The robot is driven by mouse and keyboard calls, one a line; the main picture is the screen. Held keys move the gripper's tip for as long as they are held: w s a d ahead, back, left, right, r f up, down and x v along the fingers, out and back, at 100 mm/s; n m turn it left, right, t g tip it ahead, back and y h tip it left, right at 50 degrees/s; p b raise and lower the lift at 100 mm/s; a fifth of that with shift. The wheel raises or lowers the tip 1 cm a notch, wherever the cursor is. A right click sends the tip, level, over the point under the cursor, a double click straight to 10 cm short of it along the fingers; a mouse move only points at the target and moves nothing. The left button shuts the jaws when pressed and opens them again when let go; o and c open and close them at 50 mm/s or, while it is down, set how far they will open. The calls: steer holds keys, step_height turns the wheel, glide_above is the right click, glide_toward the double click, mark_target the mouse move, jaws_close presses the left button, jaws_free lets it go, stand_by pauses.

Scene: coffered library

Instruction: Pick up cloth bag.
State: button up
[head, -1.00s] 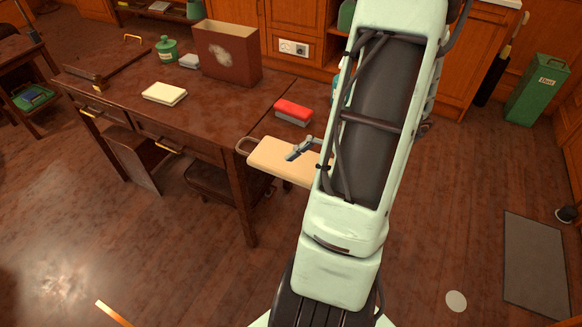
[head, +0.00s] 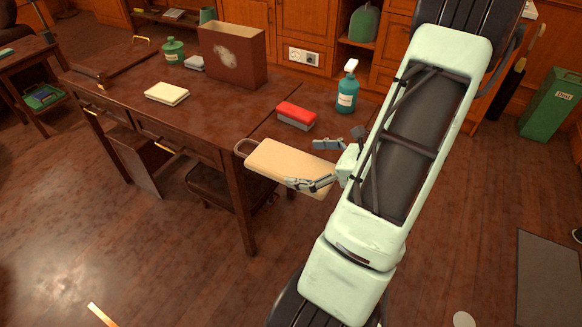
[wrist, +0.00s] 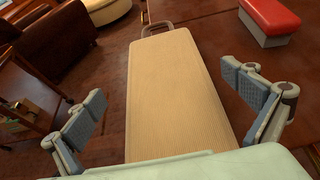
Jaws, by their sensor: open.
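The cloth bag is a flat tan slab with a ribbed face and a loop handle. In the head view the bag (head: 285,165) lies at the table's near right edge, its handle pointing left. In the wrist view the bag (wrist: 178,92) runs up the middle, its handle at the top. My gripper (head: 322,164) is open at the bag's right end, one finger on each side. In the wrist view my gripper (wrist: 165,105) has its pads apart, with gaps between them and the bag's sides. The bag's near end is hidden by my gripper's body.
A red-topped block (head: 296,116) lies just behind the bag, and a teal spray bottle (head: 347,92) stands behind that. A dark red box (head: 232,56), a cream pad (head: 166,94) and a green jar (head: 172,50) are farther left on the wooden table (head: 205,112).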

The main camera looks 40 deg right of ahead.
mark_target(290, 162)
steer(key=w+f, duration=0.1)
steer(key=w+a+f+b, duration=0.1)
steer(key=w, duration=0.1)
steer(key=shift+f, duration=0.3)
steer(key=shift+w+a+f, duration=0.1)
steer(key=shift+w, duration=0.3)
steer(key=c, duration=1.1)
